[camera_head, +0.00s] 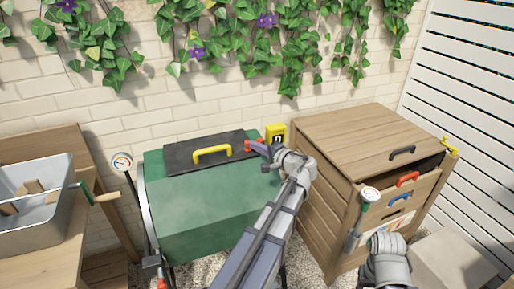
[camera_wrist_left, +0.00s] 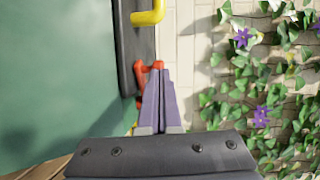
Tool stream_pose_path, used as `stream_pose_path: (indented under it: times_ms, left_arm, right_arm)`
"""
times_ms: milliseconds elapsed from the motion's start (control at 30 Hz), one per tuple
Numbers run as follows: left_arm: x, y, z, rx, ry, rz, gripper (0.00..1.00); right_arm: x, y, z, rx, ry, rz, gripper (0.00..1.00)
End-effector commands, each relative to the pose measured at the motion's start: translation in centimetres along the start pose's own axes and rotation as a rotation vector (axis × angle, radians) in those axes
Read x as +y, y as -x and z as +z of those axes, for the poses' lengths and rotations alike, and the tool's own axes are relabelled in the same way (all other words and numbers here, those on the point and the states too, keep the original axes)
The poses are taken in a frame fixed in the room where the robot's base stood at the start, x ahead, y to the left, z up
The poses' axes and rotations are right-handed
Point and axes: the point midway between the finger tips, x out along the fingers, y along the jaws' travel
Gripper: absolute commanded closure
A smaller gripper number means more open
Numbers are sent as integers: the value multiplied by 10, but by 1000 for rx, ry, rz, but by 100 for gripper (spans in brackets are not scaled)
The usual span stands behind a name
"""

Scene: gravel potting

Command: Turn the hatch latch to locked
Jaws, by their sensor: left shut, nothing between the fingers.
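The hatch is a dark panel (camera_head: 208,152) with a yellow handle (camera_head: 212,154), set in the top of a green drum (camera_head: 190,210). A red latch (camera_wrist_left: 146,70) sits at the hatch's edge in the left wrist view, with a small red part below it. Red also shows at the hatch's right end in the head view. My left gripper (camera_head: 262,150) is shut and empty; in the left wrist view its fingertips (camera_wrist_left: 158,72) are right at the latch's end. Contact is unclear. My right gripper (camera_head: 388,245) is at lower right, its fingers not clear.
A yellow tag (camera_head: 276,133) stands behind my left gripper. A round gauge (camera_head: 122,162) stands left of the drum. A wooden drawer cabinet (camera_head: 365,140) is on the right, its top drawer partly open. A metal tub (camera_head: 38,225) is on the left bench. Ivy hangs on the wall.

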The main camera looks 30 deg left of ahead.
Motion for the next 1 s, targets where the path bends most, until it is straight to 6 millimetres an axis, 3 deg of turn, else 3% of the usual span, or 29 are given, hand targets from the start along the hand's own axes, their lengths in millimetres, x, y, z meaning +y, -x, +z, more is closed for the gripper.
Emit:
stream_pose_path:
  times_ms: [267, 633, 1000]
  left_arm:
    - [0, -2, 5, 36, -6, 0, 100]
    - [-3, -21, 17, 269, -42, 0, 100]
    - [-6, -39, 17, 269, -43, 0, 100]
  right_arm:
    - [0, 0, 0, 0, 0, 0, 42]
    - [0, 0, 0, 0, 0, 0, 42]
    - [0, 0, 0, 0, 0, 0, 42]
